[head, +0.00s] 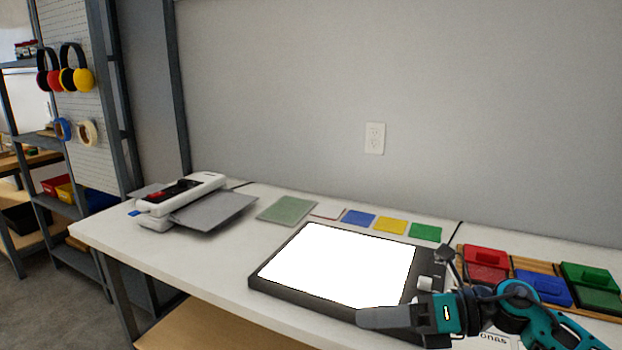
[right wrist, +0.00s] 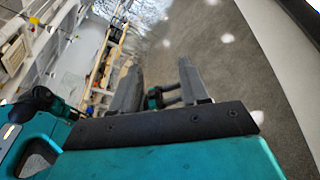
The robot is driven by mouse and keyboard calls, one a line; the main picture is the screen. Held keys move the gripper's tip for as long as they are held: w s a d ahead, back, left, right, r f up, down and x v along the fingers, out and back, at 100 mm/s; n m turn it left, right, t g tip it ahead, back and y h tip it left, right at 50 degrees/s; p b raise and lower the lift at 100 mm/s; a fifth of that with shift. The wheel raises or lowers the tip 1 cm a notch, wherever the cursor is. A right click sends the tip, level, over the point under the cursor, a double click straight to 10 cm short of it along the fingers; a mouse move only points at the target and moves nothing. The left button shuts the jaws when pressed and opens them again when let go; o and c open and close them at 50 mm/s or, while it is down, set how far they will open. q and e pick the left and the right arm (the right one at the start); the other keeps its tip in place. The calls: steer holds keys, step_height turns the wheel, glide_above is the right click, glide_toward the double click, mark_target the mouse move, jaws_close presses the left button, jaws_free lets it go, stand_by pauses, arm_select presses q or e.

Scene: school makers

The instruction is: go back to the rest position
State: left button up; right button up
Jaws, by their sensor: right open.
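My right gripper (head: 366,318) is in front of the light pad's lower right corner in the head view, its fingers pointing left. In the right wrist view its two grey fingers (right wrist: 160,78) stand apart with nothing held between them. Behind them is grey floor, with small teal and dark parts that I cannot identify. The lit white light pad (head: 338,262) with a dark frame lies on the table, its lower right corner partly hidden by my right gripper and arm. My left gripper is not in view.
On the white table (head: 215,262) stand a laminator (head: 184,193), a green mat (head: 287,209) and flat coloured pieces (head: 390,226). Red, blue and green bins (head: 543,288) are at the right, close to my right arm. The table's front left is clear. A shelf (head: 45,140) stands left.

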arm_select(q)
steer(key=p, duration=0.1)
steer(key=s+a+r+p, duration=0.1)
steer(key=p, duration=0.1)
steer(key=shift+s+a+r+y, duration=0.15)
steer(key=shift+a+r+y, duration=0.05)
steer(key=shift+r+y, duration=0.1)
arm_select(e)
steer(key=s+d+f+n+t+h, duration=0.4)
steer(key=s+f+n+h, duration=0.2)
steer(key=f+n, duration=0.5)
steer(key=s+d+f+n+t+h, duration=0.4)
steer(key=s+f+n+h, duration=0.3)
steer(key=f+n, duration=0.5)
steer(key=s+n, duration=0.2)
steer(key=n, duration=0.6)
steer(key=shift+s+t+h, duration=0.25)
steer(key=shift+t+h, duration=0.05)
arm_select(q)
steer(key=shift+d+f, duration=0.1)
arm_select(e)
steer(key=shift+r, duration=0.1)
